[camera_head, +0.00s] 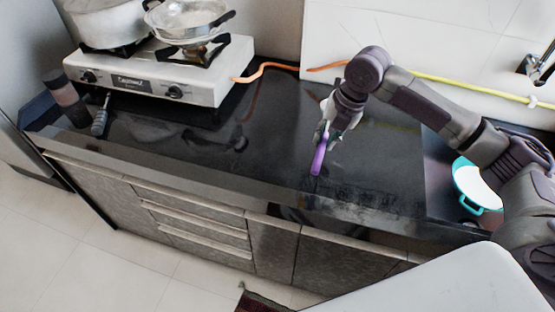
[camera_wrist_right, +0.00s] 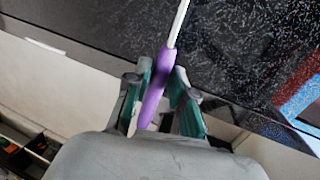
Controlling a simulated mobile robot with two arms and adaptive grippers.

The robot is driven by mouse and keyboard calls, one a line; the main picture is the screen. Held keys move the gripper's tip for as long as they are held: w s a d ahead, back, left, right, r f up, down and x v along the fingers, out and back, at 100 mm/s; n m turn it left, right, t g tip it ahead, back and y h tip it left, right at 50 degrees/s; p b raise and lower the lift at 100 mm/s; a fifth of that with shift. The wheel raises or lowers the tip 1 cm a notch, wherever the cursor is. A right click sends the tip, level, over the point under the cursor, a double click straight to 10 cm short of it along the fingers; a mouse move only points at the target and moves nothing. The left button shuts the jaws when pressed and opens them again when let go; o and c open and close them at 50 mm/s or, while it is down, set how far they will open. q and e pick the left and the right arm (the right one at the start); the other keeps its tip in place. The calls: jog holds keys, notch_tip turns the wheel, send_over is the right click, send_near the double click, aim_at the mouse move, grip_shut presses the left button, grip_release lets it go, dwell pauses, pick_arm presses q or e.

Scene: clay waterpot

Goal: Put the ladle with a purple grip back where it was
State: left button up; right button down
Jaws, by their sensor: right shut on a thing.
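The ladle's purple grip (camera_head: 318,160) shows in the head view above the middle-right of the black counter. In the right wrist view the purple grip (camera_wrist_right: 152,88) lies between the teal fingers, and a thin pale shaft runs up from it out of the picture. The ladle's bowl is not seen. My right gripper (camera_head: 323,138) is shut on the purple grip; it also shows in the right wrist view (camera_wrist_right: 163,90). In the head view the grip points down toward the counter's front. I cannot tell whether the ladle touches the counter. My left gripper is not in view.
A white stove (camera_head: 160,75) with a large pot (camera_head: 105,22) and a metal pan (camera_head: 186,20) stands at the back left. A dark bottle (camera_head: 66,98) is left of it. A teal-rimmed pan (camera_head: 480,208) lies at right. The counter's middle (camera_head: 265,130) is clear.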

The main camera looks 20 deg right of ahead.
jog(key=w+a+f, duration=0.2)
jog(key=a, duration=0.1)
jog(key=w+a+f+p, duration=0.1)
jog(key=a+f, duration=0.1)
jog(key=a, duration=0.2)
jog(key=w+a+f, duration=0.2)
jog(key=a, duration=0.1)
jog(key=shift+w+a+f, duration=0.2)
jog(key=shift+w+f, duration=0.1)
jog(key=shift+f, duration=0.05)
notch_tip(320, 180, down, 4)
jog(key=shift+s+d+r+p, duration=0.1)
jog(key=shift+s+d+p, duration=0.05)
jog(key=shift+p, duration=0.5)
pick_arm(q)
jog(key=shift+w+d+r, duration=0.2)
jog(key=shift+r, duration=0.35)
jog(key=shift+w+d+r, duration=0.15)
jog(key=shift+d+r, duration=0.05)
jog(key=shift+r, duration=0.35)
pick_arm(e)
jog(key=shift+f, duration=0.25)
jog(key=shift+f, duration=0.4)
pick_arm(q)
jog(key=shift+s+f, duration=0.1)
pick_arm(e)
jog(key=c, duration=1)
grip_release()
jog(key=shift+r, duration=0.1)
